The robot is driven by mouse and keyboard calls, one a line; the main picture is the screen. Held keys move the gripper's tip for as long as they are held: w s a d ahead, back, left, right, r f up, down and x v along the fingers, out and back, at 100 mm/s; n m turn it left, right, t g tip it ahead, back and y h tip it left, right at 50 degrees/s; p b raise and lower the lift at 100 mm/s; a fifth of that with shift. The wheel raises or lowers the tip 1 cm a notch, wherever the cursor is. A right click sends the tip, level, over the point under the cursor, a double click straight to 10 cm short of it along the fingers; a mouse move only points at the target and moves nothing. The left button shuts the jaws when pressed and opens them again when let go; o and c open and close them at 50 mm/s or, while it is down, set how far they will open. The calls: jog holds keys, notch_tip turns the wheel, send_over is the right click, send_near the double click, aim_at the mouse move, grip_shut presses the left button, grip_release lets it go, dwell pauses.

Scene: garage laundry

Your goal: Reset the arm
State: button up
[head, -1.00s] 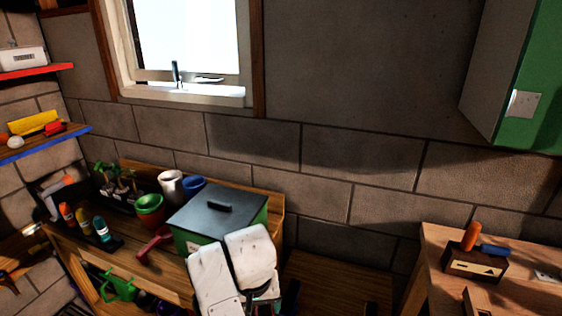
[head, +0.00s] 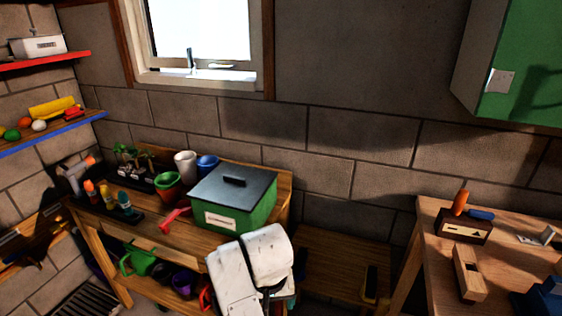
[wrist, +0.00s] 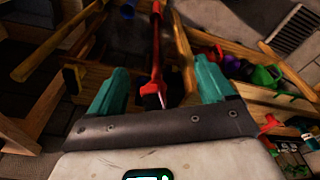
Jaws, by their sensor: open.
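My arm, in white links, shows at the bottom middle of the head view, in front of the wooden potting bench (head: 128,240). In the wrist view my gripper (wrist: 160,88) has its two teal fingers spread wide apart with nothing between them. A red-handled tool (wrist: 156,50) shows beyond the gap between the fingers, apart from them as far as I can tell. The fingertips are hidden behind my arm in the head view.
A green box with a dark lid (head: 234,200) stands on the bench near my arm, beside pots (head: 168,186) and bottles. A workbench (head: 440,270) with a wooden block (head: 468,274) stands at the right. A green cabinet (head: 520,80) hangs above it.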

jog(key=s+d+f+m, duration=0.1)
jog(key=s+d+f, duration=0.35)
jog(key=d, duration=0.55)
jog(key=s+d+f, duration=0.4)
jog(key=s+d, duration=0.2)
jog(key=d, duration=0.4)
jog(key=s+d, duration=0.4)
jog(key=s, duration=0.7)
jog(key=s+d+m, duration=0.1)
jog(key=s+d, duration=0.4)
jog(key=s, duration=0.6)
jog(key=shift+s+d+f+g, duration=0.3)
jog(key=shift+s+f+g, duration=0.1)
jog(key=shift+f, duration=0.05)
